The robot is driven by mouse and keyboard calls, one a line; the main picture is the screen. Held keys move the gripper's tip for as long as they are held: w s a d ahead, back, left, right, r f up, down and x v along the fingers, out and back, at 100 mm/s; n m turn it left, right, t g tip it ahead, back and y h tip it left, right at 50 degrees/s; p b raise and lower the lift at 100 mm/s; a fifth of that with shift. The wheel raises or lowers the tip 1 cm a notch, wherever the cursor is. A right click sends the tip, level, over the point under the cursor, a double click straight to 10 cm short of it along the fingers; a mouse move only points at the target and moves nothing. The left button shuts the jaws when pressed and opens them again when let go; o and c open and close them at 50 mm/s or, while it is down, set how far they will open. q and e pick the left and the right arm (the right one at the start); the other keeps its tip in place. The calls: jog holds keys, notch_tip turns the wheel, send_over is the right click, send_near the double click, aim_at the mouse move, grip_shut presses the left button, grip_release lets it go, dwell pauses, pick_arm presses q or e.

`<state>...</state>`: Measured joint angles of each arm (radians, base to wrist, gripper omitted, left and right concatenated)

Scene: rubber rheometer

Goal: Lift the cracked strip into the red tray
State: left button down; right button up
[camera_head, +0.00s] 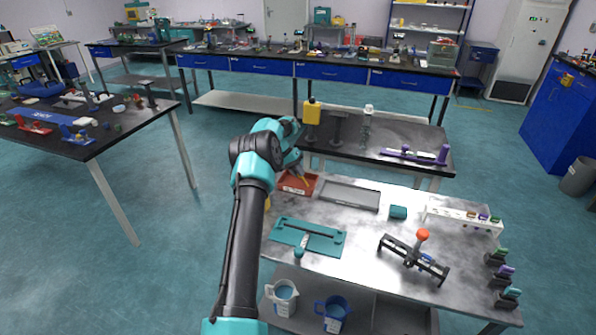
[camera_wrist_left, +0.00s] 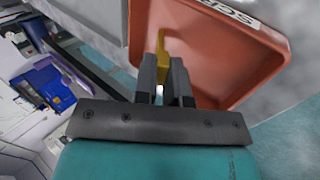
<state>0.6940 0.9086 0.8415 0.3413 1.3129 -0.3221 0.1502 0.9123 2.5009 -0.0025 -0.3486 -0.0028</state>
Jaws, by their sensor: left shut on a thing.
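The red tray (camera_head: 313,183) stands at the back left corner of the metal bench in the head view, partly behind my left arm. It fills much of the left wrist view (camera_wrist_left: 222,50), with a label starting "SC" on its wall. My left gripper (camera_head: 298,170) is over the tray. In the left wrist view my left gripper (camera_wrist_left: 163,72) is shut on a yellow strip (camera_wrist_left: 162,50), which sticks out past the fingertips over the tray. I cannot tell whether the strip touches the tray floor. My right gripper is not in view.
A grey shallow tray (camera_head: 350,194) lies to the right of the red tray. A teal fixture (camera_head: 308,236), a teal block (camera_head: 398,212), a black clamp with a red knob (camera_head: 422,236) and a white rack (camera_head: 463,218) stand on the bench. Bare metal lies between them.

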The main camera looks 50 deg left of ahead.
pick_arm(q)
jog(key=c, duration=1.1)
grip_release()
jog(key=v, duration=1.7)
jog(key=shift+r, duration=0.2)
